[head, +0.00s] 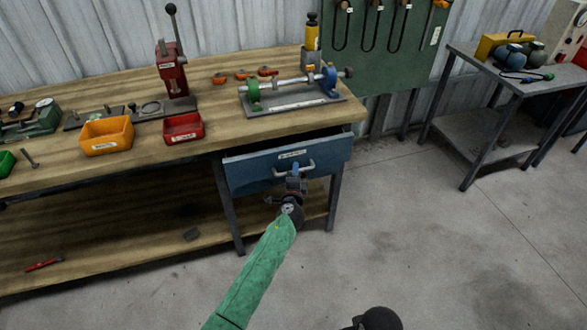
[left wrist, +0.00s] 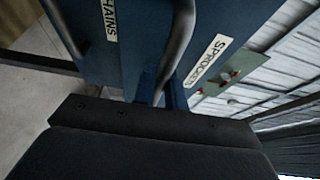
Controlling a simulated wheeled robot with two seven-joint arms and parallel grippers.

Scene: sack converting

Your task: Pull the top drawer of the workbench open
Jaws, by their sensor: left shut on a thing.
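The workbench's blue top drawer (head: 250,173) is under the right end of the bench top, with a pale label and a grey bar handle (head: 310,165). A dark gap shows above its front; I cannot tell how far out it stands. My left gripper (head: 294,174), on the green-sleeved arm, is shut on the handle at its middle. In the left wrist view the handle (left wrist: 182,40) runs down to the fingers, beside a label reading SPROCKETS (left wrist: 208,60). Another blue front carries a label reading CHAINS (left wrist: 110,22).
On the wooden workbench (head: 215,130) stand a shaft fixture (head: 292,104), a red press (head: 173,72), an orange bin (head: 107,135) and a red bin (head: 184,129). A side table (head: 480,65) is at the right. The concrete floor in front of the drawer is clear.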

